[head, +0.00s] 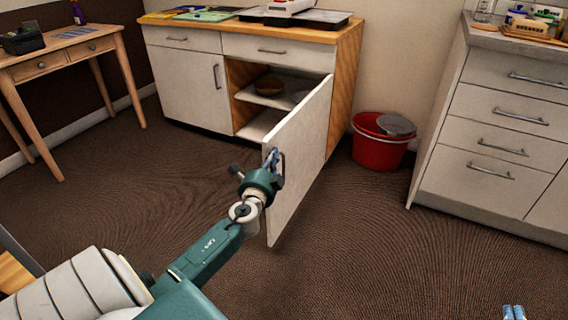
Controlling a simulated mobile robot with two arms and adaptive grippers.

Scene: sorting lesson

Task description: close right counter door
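The right counter door (303,150) is white and stands wide open, its free edge swung out towards me from the wooden-sided counter (345,85). My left gripper (271,160) is at the door's free edge, by its handle (280,168). Its blue fingers overlap the handle area, and whether they grip it is too small to tell. My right gripper (513,312) shows only as two blue fingertips at the bottom right edge. They are close together, with nothing visible between them, away from the door.
The open compartment holds a brown bowl (269,86) on a shelf (262,98). A red bucket (379,150) stands right of the counter. A drawer cabinet (495,140) is at the right, a wooden desk (60,65) at the left. Carpet (370,250) in front is clear.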

